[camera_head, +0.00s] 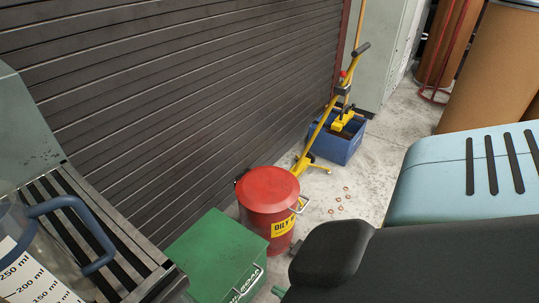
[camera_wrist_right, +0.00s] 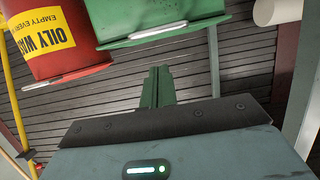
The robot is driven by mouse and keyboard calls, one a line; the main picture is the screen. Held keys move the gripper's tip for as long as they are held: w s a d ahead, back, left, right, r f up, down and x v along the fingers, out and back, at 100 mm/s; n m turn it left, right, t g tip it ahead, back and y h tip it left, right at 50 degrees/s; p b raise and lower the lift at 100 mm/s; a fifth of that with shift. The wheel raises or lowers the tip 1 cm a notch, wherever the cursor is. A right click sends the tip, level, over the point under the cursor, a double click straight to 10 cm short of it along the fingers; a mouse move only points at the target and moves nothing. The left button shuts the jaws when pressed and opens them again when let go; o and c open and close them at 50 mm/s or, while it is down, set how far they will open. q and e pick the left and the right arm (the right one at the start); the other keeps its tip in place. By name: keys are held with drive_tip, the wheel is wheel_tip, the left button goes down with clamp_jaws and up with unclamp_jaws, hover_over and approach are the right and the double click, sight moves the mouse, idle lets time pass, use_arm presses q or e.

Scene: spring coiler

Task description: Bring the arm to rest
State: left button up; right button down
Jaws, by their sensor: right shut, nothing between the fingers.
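My right gripper (camera_wrist_right: 157,72) shows in the right wrist view as two green fingers close together, shut and empty. It points toward the grey slatted shutter, with the green box (camera_wrist_right: 155,20) just above it in that picture and the red oily waste can (camera_wrist_right: 45,40) to the upper left. No contact with them is visible. In the head view a dark part of my right arm (camera_head: 400,265) reaches in from the lower right, near the green box (camera_head: 215,255). I cannot make out the finger gap there. My left gripper is not in view.
The red can (camera_head: 268,190) stands beside the green box, by the slatted shutter (camera_head: 190,80). Behind are a blue crate (camera_head: 336,147) and a yellow long-handled tool (camera_head: 327,117). Small rings (camera_head: 347,188) lie on the floor. A measuring jug (camera_head: 35,255) stands at the left.

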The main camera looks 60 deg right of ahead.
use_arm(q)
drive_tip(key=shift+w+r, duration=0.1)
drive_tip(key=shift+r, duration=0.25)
use_arm(e)
drive_tip(key=v, duration=0.3)
drive_tip(key=shift+s+f, duration=0.3)
drive_tip(key=shift+s, duration=0.2)
